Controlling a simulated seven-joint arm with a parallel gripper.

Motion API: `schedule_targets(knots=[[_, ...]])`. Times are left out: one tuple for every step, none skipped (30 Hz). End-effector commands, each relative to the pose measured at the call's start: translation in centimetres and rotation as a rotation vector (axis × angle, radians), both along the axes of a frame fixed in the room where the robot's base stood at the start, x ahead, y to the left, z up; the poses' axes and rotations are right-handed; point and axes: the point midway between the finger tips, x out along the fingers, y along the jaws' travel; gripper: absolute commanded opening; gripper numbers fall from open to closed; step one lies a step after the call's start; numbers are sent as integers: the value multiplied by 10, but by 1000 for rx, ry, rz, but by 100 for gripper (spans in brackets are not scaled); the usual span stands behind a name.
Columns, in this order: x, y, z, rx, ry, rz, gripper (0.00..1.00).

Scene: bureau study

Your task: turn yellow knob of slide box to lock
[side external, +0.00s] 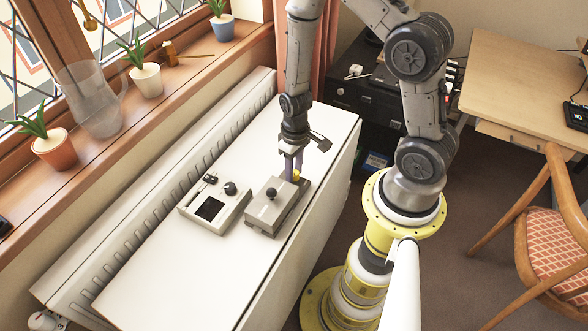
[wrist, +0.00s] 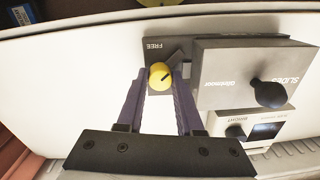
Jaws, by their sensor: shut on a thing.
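The slide box (side external: 268,213) is a grey box on the white bench top, with a dark round knob on its lid. The wrist view shows its lid (wrist: 225,85), lettered "SLIDES". The yellow knob (wrist: 158,79) sits on the box's base plate, beside the lid; it also shows in the side view (side external: 296,175). A dark line on it slants toward the upper right in the wrist view. The word "FREE" is on the plate near it; no "LOCK" word is visible. My gripper (wrist: 160,78) points down with its purple fingers on either side of the knob, shut on it.
A white device (side external: 214,203) with a dark screen and a knob stands left of the slide box. Potted plants (side external: 146,79) and a glass jug (side external: 94,100) stand on the window sill. The bench top's near-left part is clear.

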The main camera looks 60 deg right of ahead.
Motion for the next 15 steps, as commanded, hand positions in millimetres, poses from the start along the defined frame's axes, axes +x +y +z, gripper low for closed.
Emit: schedule_targets(knots=[[1, 0, 1, 0, -3, -44, 0], [1, 0, 1, -1, -3, -72, 0], [1, 0, 1, -1, -3, -110, 0], [1, 0, 1, -1, -3, -138, 0], [1, 0, 1, 0, -2, -166, 0], [1, 0, 1, -1, -2, -204, 0], [1, 0, 1, -1, -2, -232, 0], [1, 0, 1, 0, -2, -261, 0], [0, 0, 1, 1, -2, -299, 0], [0, 0, 1, 0, -2, -327, 0], [0, 0, 1, 0, -1, -354, 0], [0, 0, 1, 0, -1, -389, 0], [0, 0, 1, 0, -1, -412, 0], [0, 0, 1, -1, -2, -430, 0], [0, 0, 1, -1, -2, -446, 0]])
